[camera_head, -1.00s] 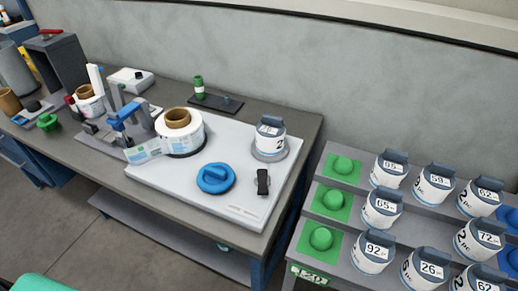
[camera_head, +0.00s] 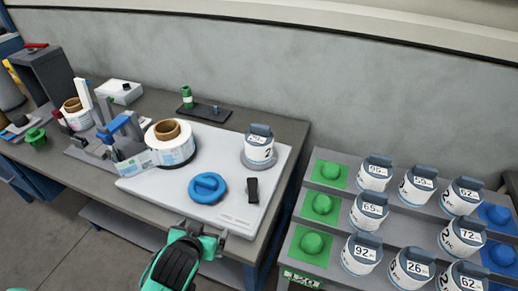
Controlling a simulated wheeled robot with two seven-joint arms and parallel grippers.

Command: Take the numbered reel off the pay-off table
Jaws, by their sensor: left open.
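The numbered reel (camera_head: 258,148) is a white cylinder with a dark blue-grey top and a number label. It stands upright on a round grey seat at the back right of the white pay-off table (camera_head: 160,190). My left gripper (camera_head: 202,228) is at the front edge of the table, in front of the blue knob and well short of the reel. It is open, and I see nothing between its fingers. My right gripper is not in view.
A blue round knob (camera_head: 208,188) and a black handle (camera_head: 253,190) lie between gripper and reel. A large label roll (camera_head: 172,150) is to the left. A stepped rack (camera_head: 340,215) at right holds several numbered reels and green knobs.

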